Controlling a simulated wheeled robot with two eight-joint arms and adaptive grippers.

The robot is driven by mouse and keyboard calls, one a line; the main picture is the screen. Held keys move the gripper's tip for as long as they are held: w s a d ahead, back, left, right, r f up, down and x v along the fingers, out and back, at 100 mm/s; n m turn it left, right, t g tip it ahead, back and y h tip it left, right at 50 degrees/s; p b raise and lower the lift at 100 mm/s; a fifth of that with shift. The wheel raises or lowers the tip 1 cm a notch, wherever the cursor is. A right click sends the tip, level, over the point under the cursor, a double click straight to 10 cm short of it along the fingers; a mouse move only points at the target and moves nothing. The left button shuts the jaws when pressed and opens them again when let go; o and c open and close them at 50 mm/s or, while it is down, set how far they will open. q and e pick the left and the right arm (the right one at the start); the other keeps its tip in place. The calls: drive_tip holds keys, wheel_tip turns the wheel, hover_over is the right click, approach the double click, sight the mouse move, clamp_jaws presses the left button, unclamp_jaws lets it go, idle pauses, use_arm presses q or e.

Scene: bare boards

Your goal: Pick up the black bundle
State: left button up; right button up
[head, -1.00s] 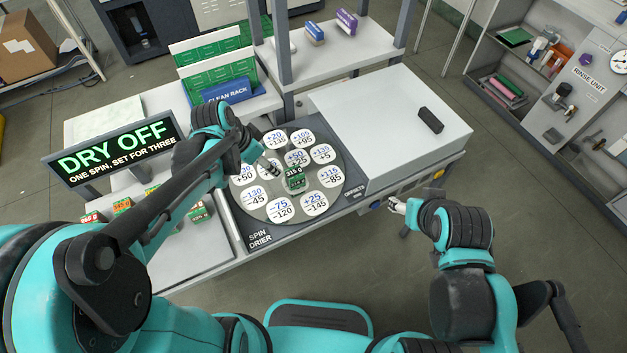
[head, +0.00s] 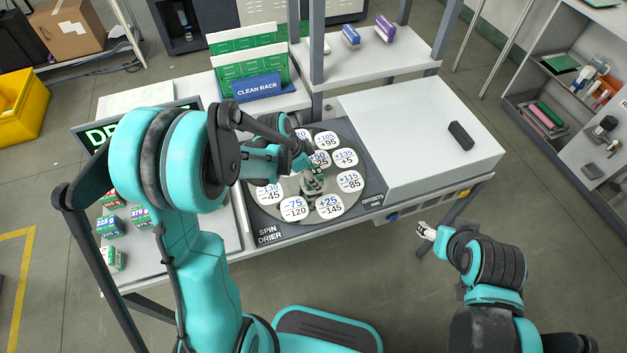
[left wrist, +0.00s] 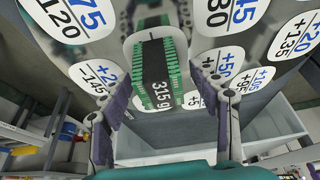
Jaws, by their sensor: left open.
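The black bundle is a block of green cards with a black band marked 315 g. It stands on the spin drier's round plate, partly hidden by my gripper in the head view (head: 318,169). In the left wrist view the bundle (left wrist: 155,72) lies between the two fingers, with gaps visible on both sides. My left gripper (head: 312,182) is over the plate at the bundle; it also shows open in the left wrist view (left wrist: 166,112). My right gripper (head: 427,231) is off the bench's front edge, away from the bundle; its jaws are too small to read.
The spin drier plate (head: 265,207) carries white number discs. Other bundles (head: 108,226) are on the left tray, partly behind my arm. The clean rack (head: 256,88) is behind. A white box top (head: 400,120) with a dark block (head: 460,135) is right. A shelf post (head: 317,50) rises behind the plate.

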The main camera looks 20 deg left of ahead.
use_arm(q)
clamp_jaws()
idle(0.3)
